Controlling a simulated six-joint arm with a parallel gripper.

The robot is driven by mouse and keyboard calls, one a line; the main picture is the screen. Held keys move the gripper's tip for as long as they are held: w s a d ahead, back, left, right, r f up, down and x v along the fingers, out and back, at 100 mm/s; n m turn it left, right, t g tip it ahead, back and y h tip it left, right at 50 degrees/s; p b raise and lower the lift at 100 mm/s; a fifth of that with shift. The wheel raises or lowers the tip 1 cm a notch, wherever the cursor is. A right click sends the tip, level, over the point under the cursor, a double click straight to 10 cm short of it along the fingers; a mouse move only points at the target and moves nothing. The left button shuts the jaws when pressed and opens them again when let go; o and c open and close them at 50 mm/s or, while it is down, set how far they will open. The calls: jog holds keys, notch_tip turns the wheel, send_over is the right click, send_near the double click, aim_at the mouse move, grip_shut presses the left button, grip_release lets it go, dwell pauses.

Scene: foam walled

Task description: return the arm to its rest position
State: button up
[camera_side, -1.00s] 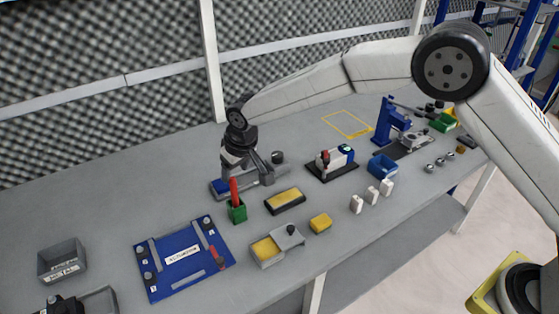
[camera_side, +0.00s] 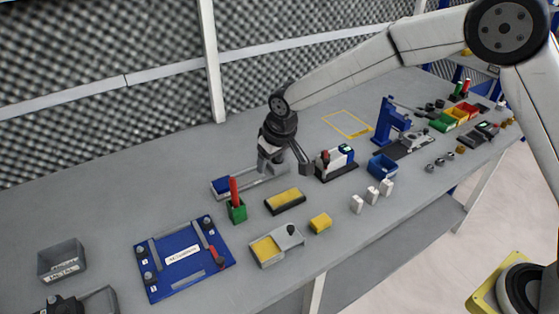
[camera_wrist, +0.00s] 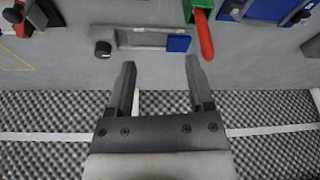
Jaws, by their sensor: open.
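My gripper (camera_side: 285,160) hangs over the back of the grey bench (camera_side: 110,195) in the side view, just right of the grey fixture with a blue block (camera_side: 222,186). In the wrist view my gripper (camera_wrist: 161,75) shows two dark fingers spread apart with nothing between them. The grey fixture (camera_wrist: 155,38) lies beyond the fingertips there, apart from them. Part of the fixture is hidden behind my gripper in the side view.
A green holder with a red marker (camera_side: 237,209) stands in front of the fixture. A black-based device (camera_side: 335,163) is close right of my gripper. A blue press (camera_side: 391,122) stands farther right. Foam walls (camera_side: 100,130) rise behind the bench.

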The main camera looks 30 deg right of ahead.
jog(key=s+d+m, duration=0.1)
jog(key=s+d, duration=0.8)
jog(key=s, duration=0.3)
jog(key=s+d+m, duration=0.1)
jog(key=s+d, duration=0.7)
jog(key=s, duration=0.4)
jog(key=shift+d+r+g+h, duration=0.15)
jog(key=shift+d+g+h, duration=0.15)
jog(key=shift+d, duration=0.05)
